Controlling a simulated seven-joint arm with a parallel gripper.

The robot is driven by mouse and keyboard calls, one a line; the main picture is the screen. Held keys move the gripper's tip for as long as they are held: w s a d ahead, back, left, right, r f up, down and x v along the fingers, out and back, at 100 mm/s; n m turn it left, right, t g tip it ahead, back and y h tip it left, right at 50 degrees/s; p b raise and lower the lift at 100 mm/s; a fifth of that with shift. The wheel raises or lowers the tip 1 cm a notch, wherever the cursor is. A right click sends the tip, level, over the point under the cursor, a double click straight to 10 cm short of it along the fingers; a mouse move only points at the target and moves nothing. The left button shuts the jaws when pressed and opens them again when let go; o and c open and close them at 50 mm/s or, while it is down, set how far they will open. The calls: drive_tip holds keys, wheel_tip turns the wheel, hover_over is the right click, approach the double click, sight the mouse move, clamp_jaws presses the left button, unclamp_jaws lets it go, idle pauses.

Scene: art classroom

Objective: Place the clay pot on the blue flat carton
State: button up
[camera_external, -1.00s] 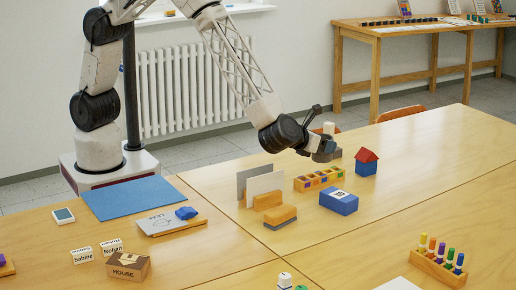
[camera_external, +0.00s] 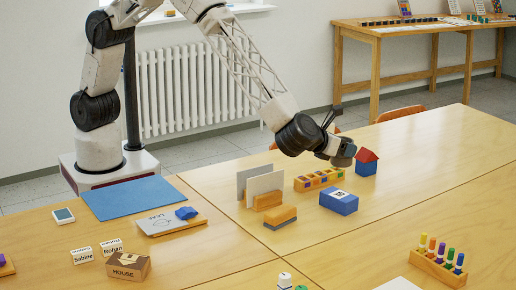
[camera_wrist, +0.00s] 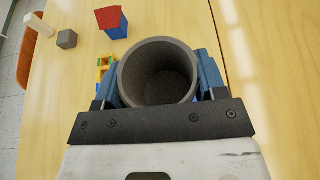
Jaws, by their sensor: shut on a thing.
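My gripper (camera_wrist: 158,92) is shut on a grey, round, open-topped pot (camera_wrist: 122,88), with a blue finger on each side of it. The wrist view looks into the pot, which appears empty. In the external view my gripper (camera_external: 343,152) is above the table, behind the blue flat carton and just left of the red-roofed block. The blue flat carton (camera_external: 339,203) lies on the table with a white label on top. I cannot make out the carton in the wrist view.
A red-roofed blue block (camera_external: 366,164) stands close behind the carton. A tray of coloured blocks (camera_external: 317,180) is left of it, with upright panels (camera_external: 264,184) and an orange-and-grey block (camera_external: 280,217) farther left. A blue sheet (camera_external: 127,197) lies near my base. Table right of the carton is clear.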

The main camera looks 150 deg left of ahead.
sight(341, 166)
drive_tip(key=shift+f, duration=2.95)
drive_tip(key=shift+f, duration=0.1)
drive_tip(key=shift+f, duration=1.8)
drive_tip(key=shift+f, duration=0.1)
drive_tip(key=o, duration=1)
drive_tip(key=shift+d, duration=0.1)
drive_tip(key=v, duration=1.2)
